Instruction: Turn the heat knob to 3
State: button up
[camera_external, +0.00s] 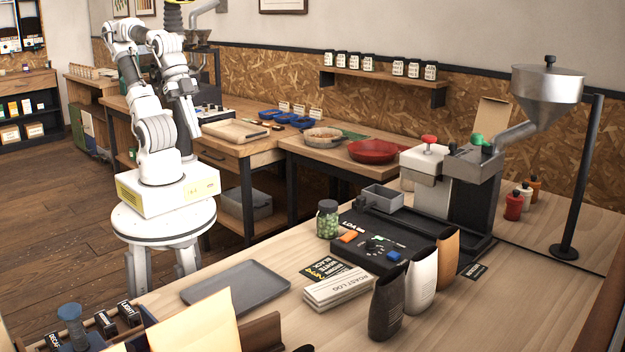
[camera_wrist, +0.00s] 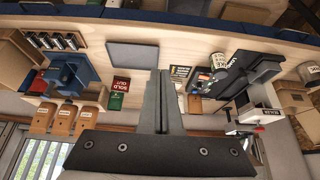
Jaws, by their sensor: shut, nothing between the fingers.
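A black control box (camera_external: 378,250) with small orange, green and blue parts and pale markings lies on the front table. A dark panel with small pale knobs (camera_external: 212,112) stands on the back counter behind my arm. Which control is the heat knob, and its setting, are too small to read.
A grey tray (camera_external: 236,287), a jar of green beans (camera_external: 327,219), a roast log pad (camera_external: 338,287) and several bags (camera_external: 421,281) surround the box. The hopper machine (camera_external: 473,190) stands behind it. A red bowl (camera_external: 373,152) sits on the back counter.

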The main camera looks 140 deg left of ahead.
jog(key=shift+o, duration=1.1)
jog(key=shift+r, duration=0.15)
jog(key=o, duration=0.8)
notch_tip(320, 180, up, 10)
jog(key=shift+w+f, duration=0.1)
jog(key=shift+c, duration=0.2)
jog(key=w+a+r+n+g+p, duration=0.1)
jog(key=w+a+r+n, duration=0.4)
jog(key=w, duration=0.6)
jog(key=n+g+y+p, duration=0.3)
jog(key=n+y, duration=0.1)
jog(key=n, duration=0.5)
send_over(371, 239)
jog(key=s+d, duration=0.3)
jog(key=d, duration=0.4)
notch_tip(371, 239, down, 23)
jog(key=shift+m, duration=0.3)
jog(key=x, duration=1.7)
jog(key=shift+w+a+r+p, duration=0.15)
jog(key=shift+w+a+p, duration=0.05)
jog(key=shift+a+p, duration=0.15)
